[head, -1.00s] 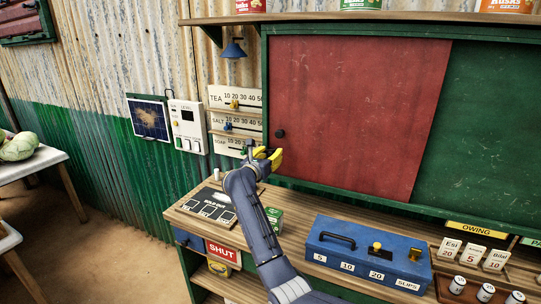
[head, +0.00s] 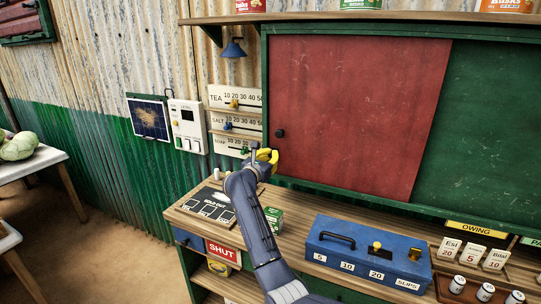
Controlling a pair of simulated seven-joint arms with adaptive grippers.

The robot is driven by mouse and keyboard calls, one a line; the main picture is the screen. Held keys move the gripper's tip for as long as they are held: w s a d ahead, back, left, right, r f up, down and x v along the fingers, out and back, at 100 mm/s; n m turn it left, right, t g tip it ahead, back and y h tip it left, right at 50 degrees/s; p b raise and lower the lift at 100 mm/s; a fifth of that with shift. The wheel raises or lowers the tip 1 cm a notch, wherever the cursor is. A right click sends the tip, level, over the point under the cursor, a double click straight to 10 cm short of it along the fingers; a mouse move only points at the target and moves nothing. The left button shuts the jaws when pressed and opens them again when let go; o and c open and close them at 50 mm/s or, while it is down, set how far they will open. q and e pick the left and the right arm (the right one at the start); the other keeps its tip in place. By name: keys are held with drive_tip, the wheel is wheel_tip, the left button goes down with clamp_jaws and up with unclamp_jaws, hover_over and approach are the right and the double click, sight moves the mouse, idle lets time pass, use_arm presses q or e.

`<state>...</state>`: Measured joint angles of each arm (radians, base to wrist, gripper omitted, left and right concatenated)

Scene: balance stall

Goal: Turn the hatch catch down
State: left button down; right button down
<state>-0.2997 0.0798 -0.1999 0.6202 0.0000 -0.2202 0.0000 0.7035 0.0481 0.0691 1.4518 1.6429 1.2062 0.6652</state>
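The hatch is a red sliding panel (head: 350,110) in a green frame, with a dark round knob (head: 280,133) near its left edge. The fingers and wrist cover part of this corner. Whether the fingers are apart or closed is unclear.
Price slider boards (head: 235,98) and a white meter box (head: 187,125) are on the wall to the left. On the counter are a dark slate board (head: 208,205), a green box (head: 273,217) and a blue cash box (head: 368,253). A shelf edge (head: 360,16) runs above.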

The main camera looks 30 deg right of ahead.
drive_tip(key=shift+f+m, duration=0.25)
drive_tip(key=shift+m, duration=0.35)
drive_tip(key=c, duration=1.3)
unclamp_jaws()
drive_tip(key=shift+s, duration=0.1)
drive_tip(key=v, duration=1.2)
